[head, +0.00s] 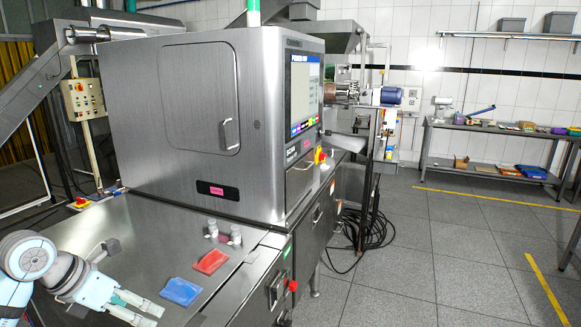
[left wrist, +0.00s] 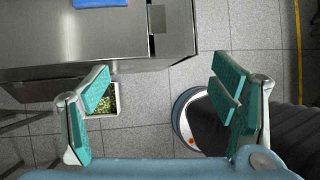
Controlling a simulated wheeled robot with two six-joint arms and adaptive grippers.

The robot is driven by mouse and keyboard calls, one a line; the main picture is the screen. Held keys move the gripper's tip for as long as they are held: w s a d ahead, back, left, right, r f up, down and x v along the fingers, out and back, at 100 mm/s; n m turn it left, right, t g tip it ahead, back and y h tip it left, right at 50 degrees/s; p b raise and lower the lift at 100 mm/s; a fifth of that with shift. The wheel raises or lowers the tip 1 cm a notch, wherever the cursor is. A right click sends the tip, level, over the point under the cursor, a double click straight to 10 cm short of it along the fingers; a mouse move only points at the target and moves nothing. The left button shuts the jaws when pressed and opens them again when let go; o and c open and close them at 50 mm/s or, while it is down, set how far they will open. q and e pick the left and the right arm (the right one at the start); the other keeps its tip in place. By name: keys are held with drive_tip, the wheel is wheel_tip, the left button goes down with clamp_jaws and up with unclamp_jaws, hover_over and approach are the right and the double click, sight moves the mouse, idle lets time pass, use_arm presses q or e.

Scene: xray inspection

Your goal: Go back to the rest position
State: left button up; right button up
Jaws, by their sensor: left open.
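My left gripper (head: 139,307) is low in the left part of the head view, beside the front of the steel table (head: 140,240), with its fingers apart and nothing between them. In the left wrist view its two teal-padded fingers (left wrist: 162,100) stand wide apart over the grey floor. A blue packet (head: 181,291) lies flat on the table to the right of the gripper, apart from it. Its edge also shows at the top of the left wrist view (left wrist: 98,3). A red packet (head: 210,261) lies behind it. My right gripper is not in view.
Two small metal containers (head: 236,235) stand near the red packet. The steel X-ray machine (head: 200,120) rises behind the table. A bin with green contents (left wrist: 103,100) sits below the table edge. Black cables (head: 365,240) lie on the floor. Open floor (head: 430,270) is at the right.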

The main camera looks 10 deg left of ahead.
use_arm(q)
drive_tip(key=w+d+m+t+h, duration=0.15)
drive_tip(key=d+h, duration=0.35)
drive_tip(key=d, duration=0.5)
drive_tip(key=d+r+n+t+h, duration=0.5)
drive_tip(key=d+r+t+h, duration=0.1)
drive_tip(key=d+r+h, duration=0.3)
drive_tip(key=a+f+n+t+y, duration=0.1)
drive_tip(key=a+n+t+y, duration=0.95)
drive_tip(key=n+y, duration=0.85)
drive_tip(key=s+a+f+n+g+y, duration=0.2)
drive_tip(key=a+f+n+g, duration=0.15)
drive_tip(key=f+n, duration=0.35)
drive_tip(key=s+a+f+n+g+y, duration=0.1)
drive_tip(key=s+a+f+n+g, duration=0.15)
drive_tip(key=f+n+g, duration=0.45)
drive_tip(key=s+d+f+n+g+h, duration=0.15)
drive_tip(key=s+d+f+g, duration=0.3)
drive_tip(key=s+f, duration=0.55)
drive_tip(key=s+d+f+n+g+h, duration=0.15)
drive_tip(key=s+d+f+g, duration=0.3)
drive_tip(key=s+f, duration=0.6)
wheel_tip(320, 180, down, 18)
drive_tip(key=s+a+g, duration=0.2)
drive_tip(key=a, duration=0.1)
drive_tip(key=s+f, duration=1.2)
drive_tip(key=s, duration=0.1)
drive_tip(key=shift+s+a+h, duration=0.2)
drive_tip(key=shift+s+h, duration=0.1)
drive_tip(key=shift+h, duration=0.1)
